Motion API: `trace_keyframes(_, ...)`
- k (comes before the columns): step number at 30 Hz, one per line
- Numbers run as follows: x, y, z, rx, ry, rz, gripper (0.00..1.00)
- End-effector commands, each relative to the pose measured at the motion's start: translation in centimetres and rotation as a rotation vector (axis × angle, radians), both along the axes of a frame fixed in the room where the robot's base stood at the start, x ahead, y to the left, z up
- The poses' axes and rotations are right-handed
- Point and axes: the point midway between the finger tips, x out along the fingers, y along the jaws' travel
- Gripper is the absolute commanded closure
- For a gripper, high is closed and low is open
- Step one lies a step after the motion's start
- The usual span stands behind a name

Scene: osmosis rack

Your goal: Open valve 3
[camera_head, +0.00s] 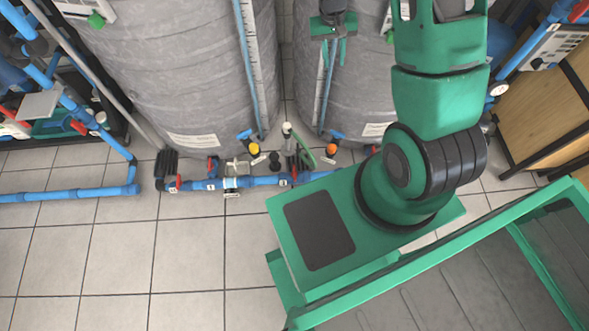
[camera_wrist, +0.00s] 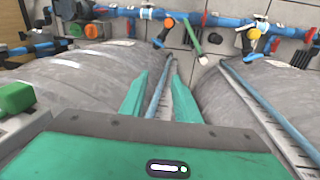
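A blue pipe run (camera_head: 262,181) lies along the floor in front of two grey tanks. It carries red-handled valves, one at the left end (camera_head: 178,182), one further right (camera_head: 212,167) and one near the middle (camera_head: 294,173). Valves with a yellow knob (camera_head: 254,149) and an orange knob (camera_head: 332,149) stand behind it. Small white tags are too small to read, so I cannot tell which is valve 3.
The left tank (camera_head: 185,75) and right tank (camera_head: 357,85) leave a narrow gap. Blue pipework (camera_head: 70,193) stands at the left. A wooden cabinet (camera_head: 555,105) is at the right. The tiled floor (camera_head: 120,250) in front is clear.

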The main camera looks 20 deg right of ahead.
Motion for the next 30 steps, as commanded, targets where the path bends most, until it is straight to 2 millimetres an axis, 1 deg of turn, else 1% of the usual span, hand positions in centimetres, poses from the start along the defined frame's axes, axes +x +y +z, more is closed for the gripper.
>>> trace_keyframes(1,0.6,0.7,-2.4,0.003,0.008,0.011,0.71)
trace_keyframes(2,1.0,1.1,-3.6,0.004,0.007,0.015,0.71)
trace_keyframes(3,1.4,1.6,-5.3,0.008,0.007,0.022,0.71)
trace_keyframes(5,2.0,2.4,-7.8,0.012,0.005,0.032,0.71)
trace_keyframes(6,2.3,3.0,-9.6,0.016,0.005,0.037,0.71)
trace_keyframes(7,2.5,3.4,-10.9,0.019,0.002,0.041,0.71)
trace_keyframes(10,2.9,5.0,-15.4,0.03,0.001,0.055,0.71)
trace_keyframes(11,2.8,5.5,-16.7,0.035,0.002,0.058,0.71)
trace_keyframes(12,2.8,6.1,-18.6,0.04,-0.001,0.061,0.71)
trace_keyframes(14,2.6,7.1,-21.3,0.049,0.0,0.066,0.71)
trace_keyframes(15,2.4,7.7,-23.2,0.055,-0.002,0.069,0.71)
trace_keyframes(17,1.9,8.8,-25.9,0.066,-0.002,0.073,0.71)
trace_keyframes(18,1.4,9.5,-27.8,0.072,-0.002,0.074,0.71)
trace_keyframes(20,0.7,10.5,-30.5,0.083,-0.004,0.076,0.71)
trace_keyframes(21,0.0,11.1,-32.3,0.09,-0.003,0.076,0.71)
trace_keyframes(23,-1.0,12.1,-35.0,0.102,-0.004,0.076,0.71)
trace_keyframes(24,-1.7,12.8,-36.7,0.109,-0.004,0.075,0.71)
trace_keyframes(27,-3.6,14.2,-40.5,0.125,-0.005,0.071,0.71)
trace_keyframes(30,-5.4,15.2,-43.3,0.138,-0.007,0.065,0.71)
